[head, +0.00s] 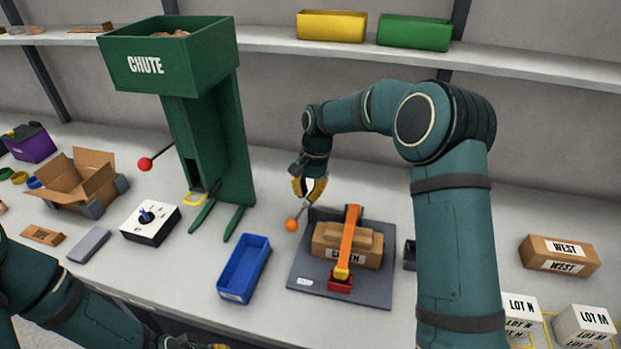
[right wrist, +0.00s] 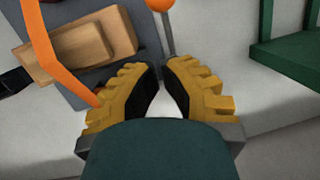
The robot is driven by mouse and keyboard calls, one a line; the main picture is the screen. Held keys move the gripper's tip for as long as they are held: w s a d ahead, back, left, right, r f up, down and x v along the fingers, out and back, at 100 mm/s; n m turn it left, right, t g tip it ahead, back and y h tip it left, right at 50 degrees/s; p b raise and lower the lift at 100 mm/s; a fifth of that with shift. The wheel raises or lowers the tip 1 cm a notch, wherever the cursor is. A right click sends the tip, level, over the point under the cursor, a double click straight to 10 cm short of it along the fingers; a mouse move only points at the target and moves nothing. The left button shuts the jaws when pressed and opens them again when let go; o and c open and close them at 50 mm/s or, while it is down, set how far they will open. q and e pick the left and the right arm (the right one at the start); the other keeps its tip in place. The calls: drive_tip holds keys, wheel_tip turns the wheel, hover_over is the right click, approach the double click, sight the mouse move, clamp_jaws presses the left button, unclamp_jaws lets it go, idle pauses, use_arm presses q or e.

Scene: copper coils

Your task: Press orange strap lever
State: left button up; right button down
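An orange ball knob (head: 292,225) on a thin grey rod stands at the left edge of a dark grey plate (head: 375,293). It also shows at the top of the right wrist view (right wrist: 161,5). An orange strap (head: 349,240) runs over a brown carton (head: 322,238) on the plate, down to a yellow-and-red buckle (head: 341,281). My right gripper (head: 311,198) is just above and behind the knob, empty, its yellow fingertips slightly apart; the right wrist view shows the gap. My left gripper (head: 205,344) is at the bottom edge, mostly cut off.
A blue tray (head: 244,268) lies left of the plate. A green chute (head: 190,110) and a red-ball lever (head: 145,164) stand behind it. A WEST carton (head: 558,255) and white LOT boxes (head: 584,324) are at right. My right arm hides the bench right of the plate.

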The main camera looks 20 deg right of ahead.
sight(298, 215)
drive_tip(key=shift+s+a+f, duration=0.65)
drive_tip(key=shift+f, duration=0.2)
drive_tip(key=shift+s+a+f, duration=0.6)
drive_tip(key=shift+a+f, duration=0.05)
drive_tip(key=shift+f, duration=0.2)
drive_tip(key=shift+b, duration=0.3)
